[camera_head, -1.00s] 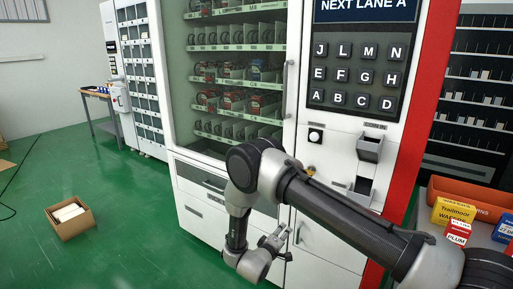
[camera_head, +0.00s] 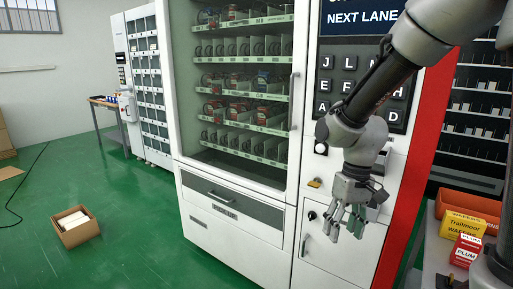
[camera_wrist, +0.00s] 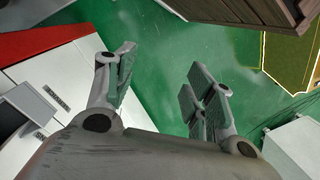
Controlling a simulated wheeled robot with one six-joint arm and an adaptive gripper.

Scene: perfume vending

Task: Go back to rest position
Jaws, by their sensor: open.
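My gripper (camera_head: 345,222) hangs pointing down in front of the lower right panel of the vending machine (camera_head: 238,232), below the letter keypad (camera_head: 350,85). In the wrist view my gripper (camera_wrist: 160,85) is open, with its fingers apart and nothing between them. Green floor (camera_wrist: 165,50) shows beyond the fingers. The arm comes in from the upper right and hides part of the keypad and of the display (camera_head: 360,17).
A red-orange bin (camera_head: 465,205) with a yellow Trailmoor box (camera_head: 455,232) and a red Plum box (camera_head: 466,250) is at the right. A cardboard box (camera_head: 76,236) stands on the floor at left. The green floor (camera_head: 130,215) between is clear.

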